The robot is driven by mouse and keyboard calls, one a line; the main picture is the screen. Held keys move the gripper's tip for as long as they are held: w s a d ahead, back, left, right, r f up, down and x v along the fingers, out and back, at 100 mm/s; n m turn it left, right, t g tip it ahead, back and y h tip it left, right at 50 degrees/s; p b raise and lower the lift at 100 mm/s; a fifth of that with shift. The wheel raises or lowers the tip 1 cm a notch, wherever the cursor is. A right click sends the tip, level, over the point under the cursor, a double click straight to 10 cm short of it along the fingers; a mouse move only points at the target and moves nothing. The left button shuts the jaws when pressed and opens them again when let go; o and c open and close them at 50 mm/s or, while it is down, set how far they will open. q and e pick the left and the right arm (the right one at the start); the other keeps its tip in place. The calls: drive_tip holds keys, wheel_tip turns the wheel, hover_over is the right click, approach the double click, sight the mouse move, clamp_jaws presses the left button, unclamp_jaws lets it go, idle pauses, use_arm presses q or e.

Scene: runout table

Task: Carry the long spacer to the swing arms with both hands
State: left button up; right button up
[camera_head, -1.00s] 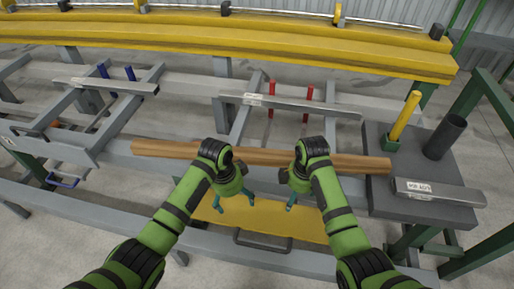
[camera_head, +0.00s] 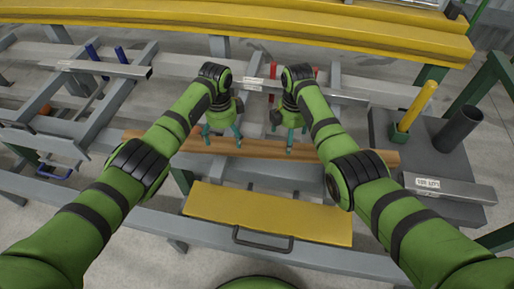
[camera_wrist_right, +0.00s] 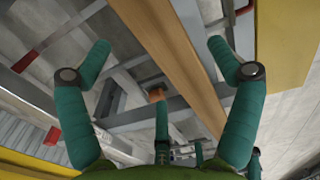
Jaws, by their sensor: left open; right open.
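The long spacer, a brown wooden beam (camera_head: 345,155), lies crosswise over the grey frame in the head view. My left gripper (camera_head: 222,138) is open above the beam's left half, fingers pointing down. My right gripper (camera_head: 289,135) is open above it, right of the left one. In the right wrist view the beam (camera_wrist_right: 172,45) runs between the spread fingers of my right gripper (camera_wrist_right: 158,55), with nothing gripped. Grey arms with blue pins (camera_head: 92,52) and red pins (camera_head: 307,74) stand behind the beam; the red pins are partly hidden by my right arm.
Labelled steel bars lie across the arms at left (camera_head: 105,69) and middle (camera_head: 345,96). A grey plate at right carries a dark tube (camera_head: 458,128), a yellow rod (camera_head: 416,106) and another steel bar (camera_head: 450,188). A yellow panel (camera_head: 270,212) is in front; a yellow beam (camera_head: 330,38) runs behind.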

sight(226, 145)
use_arm(q)
drive_tip(key=shift+f, duration=2.75)
use_arm(e)
drive_tip(key=shift+f, duration=2.7)
use_arm(q)
drive_tip(key=c, duration=1.8)
use_arm(e)
drive_tip(key=c, duration=1.8)
use_arm(q)
drive_tip(key=shift+r, duration=0.1)
